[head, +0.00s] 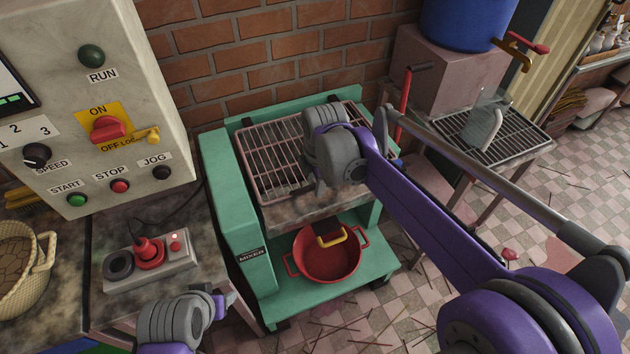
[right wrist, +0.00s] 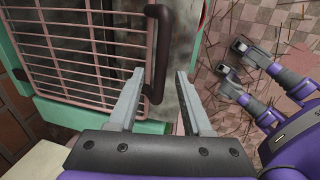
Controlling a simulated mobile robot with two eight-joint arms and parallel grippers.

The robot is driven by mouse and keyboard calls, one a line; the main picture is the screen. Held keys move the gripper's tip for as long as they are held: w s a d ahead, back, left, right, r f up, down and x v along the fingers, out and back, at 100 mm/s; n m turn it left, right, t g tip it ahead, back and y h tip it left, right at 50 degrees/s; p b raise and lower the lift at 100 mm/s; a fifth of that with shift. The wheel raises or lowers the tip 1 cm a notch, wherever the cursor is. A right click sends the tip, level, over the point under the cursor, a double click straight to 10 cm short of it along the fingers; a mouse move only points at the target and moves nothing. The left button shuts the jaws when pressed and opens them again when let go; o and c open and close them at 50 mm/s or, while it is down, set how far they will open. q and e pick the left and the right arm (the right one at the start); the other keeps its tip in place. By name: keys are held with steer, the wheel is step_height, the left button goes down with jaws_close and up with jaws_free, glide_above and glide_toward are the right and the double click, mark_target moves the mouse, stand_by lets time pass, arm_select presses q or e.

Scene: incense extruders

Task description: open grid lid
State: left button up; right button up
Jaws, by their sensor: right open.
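The grid lid (head: 270,155) is a pinkish barred grate lying closed on top of the green mixer (head: 225,200). It also shows in the right wrist view (right wrist: 75,48). A dark bar handle (right wrist: 162,25) runs along its front edge. My right gripper (right wrist: 162,75) is open and empty at this handle. The handle appears between its two fingers in the right wrist view; whether they touch it I cannot tell. In the head view the right wrist hides the handle and the lid's right front. My left gripper (head: 226,299) is low in front of the control bench, its jaws unclear.
A red pot (head: 325,262) with a yellow handle stands on the mixer's lower shelf. A control panel (head: 110,130) and a red-button box (head: 150,262) are at left. A brick wall (head: 250,50) stands behind. A wire-rack table (head: 510,140) is at right.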

steer(key=shift+f, duration=0.1)
jaws_close()
stand_by(1.4)
